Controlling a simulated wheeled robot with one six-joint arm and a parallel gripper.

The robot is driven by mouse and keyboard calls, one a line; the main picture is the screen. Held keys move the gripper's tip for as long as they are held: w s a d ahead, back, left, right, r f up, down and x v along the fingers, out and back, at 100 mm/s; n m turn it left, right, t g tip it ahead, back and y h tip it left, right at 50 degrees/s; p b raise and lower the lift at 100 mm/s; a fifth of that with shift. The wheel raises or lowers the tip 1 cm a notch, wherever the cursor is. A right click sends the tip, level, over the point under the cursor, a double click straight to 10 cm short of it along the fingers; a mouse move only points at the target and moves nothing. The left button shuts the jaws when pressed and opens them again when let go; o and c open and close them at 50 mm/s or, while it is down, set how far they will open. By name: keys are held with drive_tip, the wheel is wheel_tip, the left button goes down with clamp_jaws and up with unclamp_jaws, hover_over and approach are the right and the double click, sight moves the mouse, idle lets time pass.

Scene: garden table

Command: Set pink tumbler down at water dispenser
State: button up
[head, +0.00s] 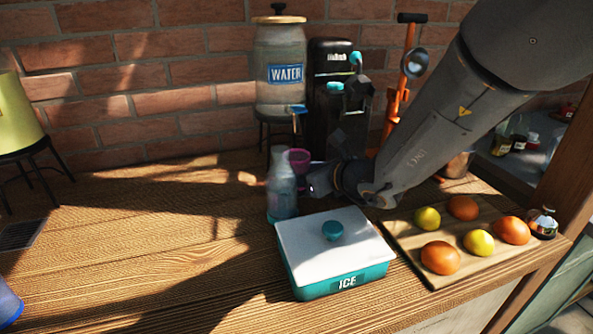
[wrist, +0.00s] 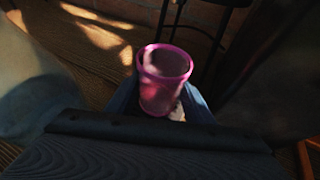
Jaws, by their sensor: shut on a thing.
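The pink tumbler (wrist: 165,82) shows upright between my gripper's fingers in the wrist view, its open rim toward the camera. In the head view the tumbler (head: 299,158) is partly hidden behind a clear bottle and my gripper (head: 318,178). My gripper is shut on it, low over the back of the table. The water dispenser (head: 284,70) is a glass jar with a blue WATER label, a wooden lid and a blue tap, on a dark stand. The tumbler is just in front of the stand, below the tap. Whether its base touches the table is hidden.
A clear bottle (head: 281,190) stands close in front of the tumbler. A teal ICE box (head: 336,252) with a white lid is nearer. A black machine (head: 329,100) stands right of the dispenser. A board (head: 401,232) of fruit lies at right. The table's left middle is clear.

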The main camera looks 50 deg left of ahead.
drive_tip(key=shift+f, duration=0.15)
drive_tip(key=o, duration=1.1)
drive_tip(key=shift+c, duration=0.2)
drive_tip(key=shift+r, duration=0.2)
drive_tip(key=shift+d+r, duration=0.15)
drive_tip(key=shift+d, duration=0.2)
drive_tip(key=b+v, duration=0.1)
drive_tip(key=v, duration=1)
drive_tip(key=shift+d+b, duration=0.2)
drive_tip(key=shift+b, duration=0.15)
